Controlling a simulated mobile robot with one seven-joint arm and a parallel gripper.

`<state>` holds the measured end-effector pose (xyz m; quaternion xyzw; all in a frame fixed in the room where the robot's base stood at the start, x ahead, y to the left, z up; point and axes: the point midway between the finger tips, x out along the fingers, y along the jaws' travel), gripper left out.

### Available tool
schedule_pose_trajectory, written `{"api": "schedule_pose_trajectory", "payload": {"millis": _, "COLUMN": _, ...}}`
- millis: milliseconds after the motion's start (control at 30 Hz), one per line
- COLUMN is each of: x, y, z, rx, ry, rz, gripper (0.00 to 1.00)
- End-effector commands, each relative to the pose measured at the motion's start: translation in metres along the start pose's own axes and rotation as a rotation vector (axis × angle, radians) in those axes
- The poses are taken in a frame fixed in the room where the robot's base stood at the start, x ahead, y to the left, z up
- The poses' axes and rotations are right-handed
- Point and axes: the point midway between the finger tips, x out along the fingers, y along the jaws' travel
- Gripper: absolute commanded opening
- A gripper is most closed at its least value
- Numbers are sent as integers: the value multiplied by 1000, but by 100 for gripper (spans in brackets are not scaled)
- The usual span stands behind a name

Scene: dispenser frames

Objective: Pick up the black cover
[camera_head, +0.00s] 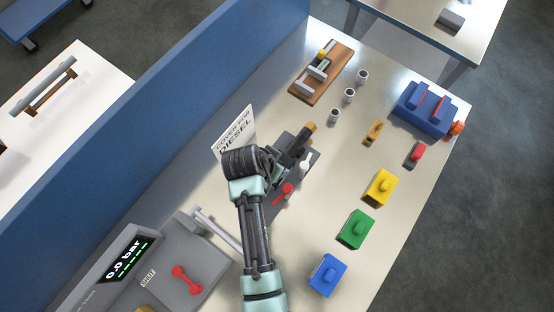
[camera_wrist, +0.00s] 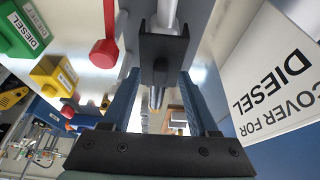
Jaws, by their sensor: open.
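A black channel-shaped piece, which looks like the black cover (camera_wrist: 175,48), is ahead of my gripper (camera_wrist: 157,78) in the wrist view. A grey rod or pipe runs behind it. My gripper is open, with its two blue fingers pointing toward the piece, one on each side of its lower end. I cannot tell whether they touch it. In the head view my arm reaches over the dark fixture on the bench, and the fingertips and cover are hard to separate there.
A white sign reading "COVER FOR DIESEL" (camera_head: 234,131) stands left of my wrist. A red-knobbed lever (camera_head: 283,190) is close by at the right. Yellow (camera_head: 380,188), green (camera_head: 356,229) and blue (camera_head: 327,275) blocks line the bench's right side. A blue wall borders the left.

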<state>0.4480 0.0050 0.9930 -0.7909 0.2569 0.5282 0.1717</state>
Motion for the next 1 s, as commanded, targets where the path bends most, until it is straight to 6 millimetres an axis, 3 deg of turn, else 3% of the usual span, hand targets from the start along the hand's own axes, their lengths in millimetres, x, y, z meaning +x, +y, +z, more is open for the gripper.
{"api": "schedule_pose_trajectory", "payload": {"millis": 300, "x": 5, "y": 0, "z": 0, "rx": 1, "ry": 0, "rz": -1, "gripper": 60}}
{"api": "schedule_pose_trajectory", "payload": {"millis": 600, "x": 5, "y": 0, "z": 0, "rx": 0, "ry": 0, "rz": -1, "gripper": 8}}
{"api": "schedule_pose_trajectory", "payload": {"millis": 667, "x": 5, "y": 0, "z": 0, "rx": 0, "ry": 0, "rz": -1, "gripper": 0}}
{"api": "schedule_pose_trajectory", "payload": {"millis": 1000, "x": 4, "y": 0, "z": 0, "rx": 0, "ry": 1, "rz": -1, "gripper": 0}}
